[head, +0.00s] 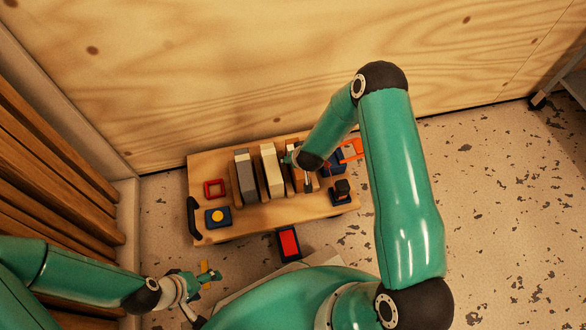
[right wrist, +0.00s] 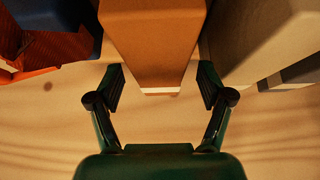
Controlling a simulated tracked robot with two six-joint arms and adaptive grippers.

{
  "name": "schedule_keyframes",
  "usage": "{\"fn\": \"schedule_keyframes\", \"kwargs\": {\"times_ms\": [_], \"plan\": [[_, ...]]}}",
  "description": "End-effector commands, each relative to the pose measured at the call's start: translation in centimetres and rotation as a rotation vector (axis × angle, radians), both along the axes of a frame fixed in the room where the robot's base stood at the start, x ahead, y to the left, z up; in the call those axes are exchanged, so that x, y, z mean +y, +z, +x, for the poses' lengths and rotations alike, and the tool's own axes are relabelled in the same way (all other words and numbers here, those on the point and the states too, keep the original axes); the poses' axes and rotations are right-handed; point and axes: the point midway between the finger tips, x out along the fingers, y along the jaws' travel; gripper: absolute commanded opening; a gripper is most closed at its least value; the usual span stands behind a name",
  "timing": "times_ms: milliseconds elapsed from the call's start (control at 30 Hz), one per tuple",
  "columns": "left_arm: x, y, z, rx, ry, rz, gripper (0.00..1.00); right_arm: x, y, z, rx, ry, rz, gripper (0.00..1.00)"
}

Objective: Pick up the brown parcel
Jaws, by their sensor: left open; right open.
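The brown parcel (right wrist: 155,45) is an upright orange-brown block with a pale strip at its near lower edge. In the right wrist view it stands between the fingertips of my right gripper (right wrist: 161,82), which is open with a gap visible at each side. In the head view the parcel is mostly hidden by my right arm and gripper (head: 307,182). My left gripper (head: 206,277) is open, low at the left, away from the parcel and beside the wooden cart (head: 262,218).
A cream block (head: 272,172) and a grey block (head: 246,178) stand left of the parcel. A red frame (head: 214,188), a blue block with a yellow disc (head: 217,218), an orange frame (head: 351,150) and a dark block (head: 342,191) lie around. A wooden wall stands behind.

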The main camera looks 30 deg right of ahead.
Motion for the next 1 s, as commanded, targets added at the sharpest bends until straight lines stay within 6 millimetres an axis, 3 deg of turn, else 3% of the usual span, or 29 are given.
{"fn": "schedule_keyframes", "kwargs": {"times_ms": [100, 367, 833, 1000], "plan": [[0.00, -0.66, 0.01, 0.000, 0.000, 0.000, 0.72, -0.12, -1.10, 0.49, 0.002, 0.001, 0.000, 0.79], [0.00, -0.55, 0.01, 0.000, 0.000, 0.000, 0.72, -0.14, -1.04, 0.61, 0.001, 0.001, 0.000, 0.78], [0.00, -0.56, 0.01, 0.000, 0.000, 0.000, 0.72, -0.10, -1.03, 0.59, 0.002, 0.001, 0.001, 0.00], [0.01, -0.54, 0.01, 0.000, 0.000, 0.000, 0.72, -0.12, -0.94, 0.68, -0.001, 0.002, 0.000, 0.00]]}}
